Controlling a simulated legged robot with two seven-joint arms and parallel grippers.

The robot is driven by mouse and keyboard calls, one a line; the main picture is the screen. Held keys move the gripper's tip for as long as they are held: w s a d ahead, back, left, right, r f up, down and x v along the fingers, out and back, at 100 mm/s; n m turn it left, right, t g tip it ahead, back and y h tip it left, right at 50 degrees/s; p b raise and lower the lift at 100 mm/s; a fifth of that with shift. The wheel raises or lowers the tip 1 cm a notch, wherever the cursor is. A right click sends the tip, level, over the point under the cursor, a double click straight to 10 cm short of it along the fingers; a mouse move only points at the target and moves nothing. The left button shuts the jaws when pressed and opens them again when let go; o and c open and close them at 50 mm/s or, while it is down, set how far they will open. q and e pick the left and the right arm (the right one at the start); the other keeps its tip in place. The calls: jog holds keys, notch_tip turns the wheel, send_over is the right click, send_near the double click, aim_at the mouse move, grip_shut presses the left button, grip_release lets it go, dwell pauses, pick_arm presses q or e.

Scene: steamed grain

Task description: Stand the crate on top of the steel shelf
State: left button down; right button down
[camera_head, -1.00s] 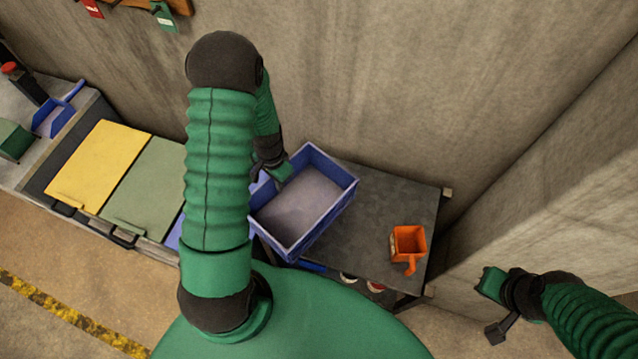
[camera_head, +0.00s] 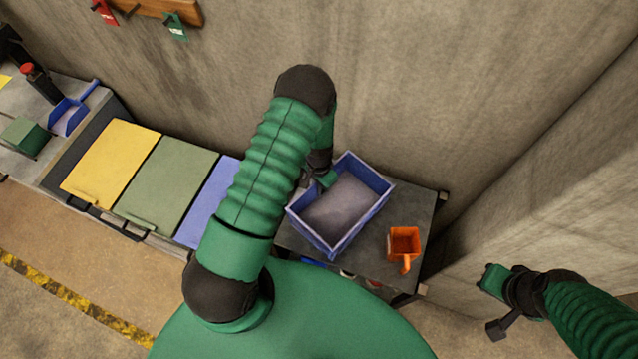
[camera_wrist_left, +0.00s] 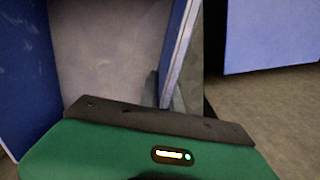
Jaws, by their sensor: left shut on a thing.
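The blue crate (camera_head: 372,213) is an open box with a grey inside, over the dark steel shelf (camera_head: 428,215) in the head view. I cannot tell whether its base touches the shelf. My left gripper (camera_head: 325,180) is shut on the crate's left wall, and its fingertips are partly hidden. In the left wrist view the crate's blue wall (camera_wrist_left: 185,45) stands at the green gripper (camera_wrist_left: 160,110). My right gripper (camera_head: 488,302) is at the lower right, away from the shelf, with its two fingers apart and nothing between them.
An orange scoop-like container (camera_head: 404,243) stands on the shelf's right part, close to the crate. Yellow (camera_head: 110,163), green (camera_head: 167,186) and blue (camera_head: 208,205) lids lie to the left. A concrete wall (camera_head: 430,90) rises behind, and another stands at right.

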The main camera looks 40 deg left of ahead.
pick_arm(q)
jog(key=shift+f, duration=0.1)
jog(key=c, duration=1.5)
grip_release()
jog(key=shift+a, duration=0.2)
jog(key=shift+c, duration=0.2)
